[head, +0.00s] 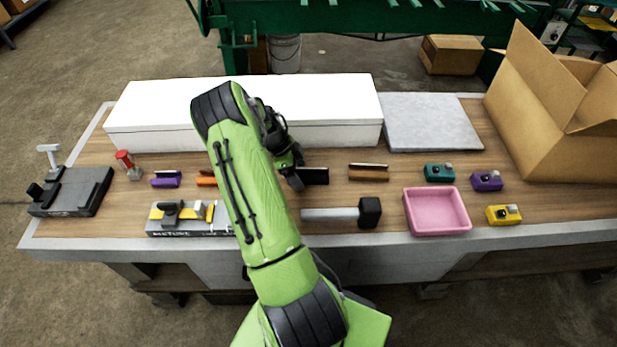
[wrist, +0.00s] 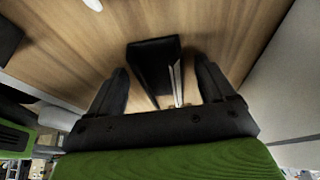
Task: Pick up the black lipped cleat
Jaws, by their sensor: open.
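The black lipped cleat (head: 314,176) lies on the wooden bench top near its middle, with a pale strip along its far edge. In the head view my gripper (head: 292,170) is at its left end and the arm hides part of that area. In the wrist view the black cleat (wrist: 150,66) lies between the two spread fingers of my gripper (wrist: 163,80), with its pale strip toward the right finger. The fingers are open, and a gap shows on each side of the cleat. I cannot tell how far the fingertips are above the bench.
A long white box (head: 340,134) stands behind the cleat. A brown cleat (head: 368,173) lies to its right, orange (head: 206,180) and purple (head: 166,180) cleats to its left. A mallet (head: 335,214) lies in front, near a pink tray (head: 437,232). A cardboard box (head: 540,110) stands far right.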

